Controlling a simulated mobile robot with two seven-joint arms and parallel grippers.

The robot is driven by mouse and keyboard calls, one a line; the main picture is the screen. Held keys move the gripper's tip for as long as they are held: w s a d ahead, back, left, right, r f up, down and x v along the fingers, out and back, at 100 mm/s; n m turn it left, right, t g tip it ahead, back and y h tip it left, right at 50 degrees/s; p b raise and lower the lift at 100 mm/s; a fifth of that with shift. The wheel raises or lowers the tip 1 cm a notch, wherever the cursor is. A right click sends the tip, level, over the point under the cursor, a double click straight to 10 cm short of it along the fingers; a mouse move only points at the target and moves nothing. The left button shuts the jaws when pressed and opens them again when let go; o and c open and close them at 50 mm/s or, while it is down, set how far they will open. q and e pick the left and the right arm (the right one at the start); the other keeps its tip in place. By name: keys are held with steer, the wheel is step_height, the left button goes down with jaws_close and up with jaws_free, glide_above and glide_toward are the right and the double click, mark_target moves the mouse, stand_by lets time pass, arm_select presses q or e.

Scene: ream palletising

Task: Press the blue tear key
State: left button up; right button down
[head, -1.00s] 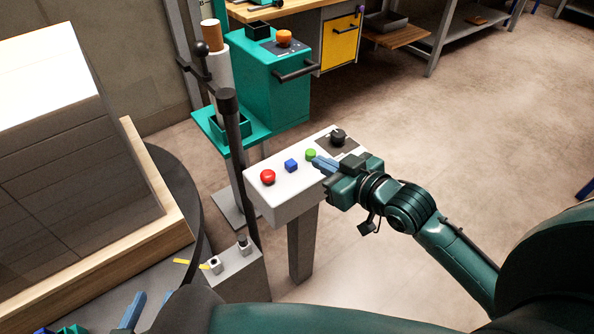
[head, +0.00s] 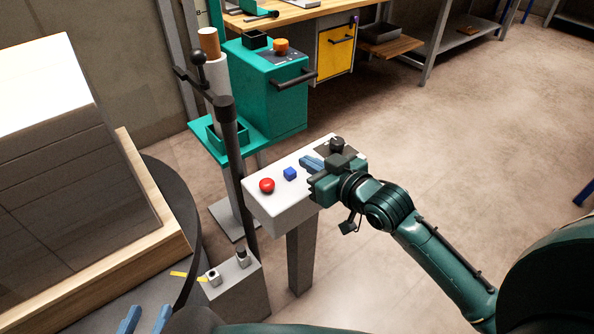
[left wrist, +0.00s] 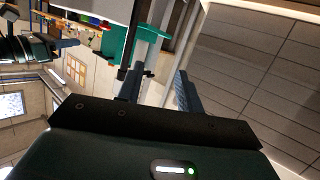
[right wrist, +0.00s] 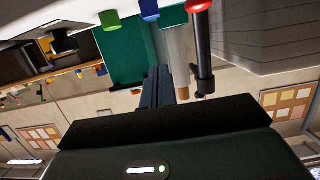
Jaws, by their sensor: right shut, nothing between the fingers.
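The blue key (head: 290,174) is a small blue block on the white control box (head: 276,213), between the red button (head: 266,185) and my right gripper. It also shows at the top of the right wrist view (right wrist: 149,9). My right gripper (head: 307,162) is shut and empty, its fingertips just right of the blue key in the head view, with a small gap in the picture. The green button (right wrist: 109,18) shows in the right wrist view but is hidden behind the gripper in the head view. My left gripper (head: 145,319) is open and empty at the lower left.
A black knob (head: 337,144) is on the control box behind my right gripper. A dark post (head: 232,150) stands left of the box. A teal machine (head: 265,95) is behind it. A tall paper stack (head: 80,170) on a wooden board fills the left.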

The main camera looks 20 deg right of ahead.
mark_target(290, 174)
steer(key=x, duration=0.4)
steer(key=shift+b, duration=0.3)
steer(key=f, duration=0.2)
steer(key=shift+w+a+f+b, duration=0.2)
steer(key=shift+w+f+b, duration=0.1)
steer(key=shift+w+b, duration=0.1)
steer(key=shift+f, duration=0.8)
arm_select(q)
steer(key=f, duration=0.1)
steer(key=d+f, duration=0.1)
steer(key=shift+w+f+m, duration=0.3)
steer(key=shift+w+m, duration=0.05)
steer(key=shift+m, duration=0.05)
steer(key=shift+r, duration=0.1)
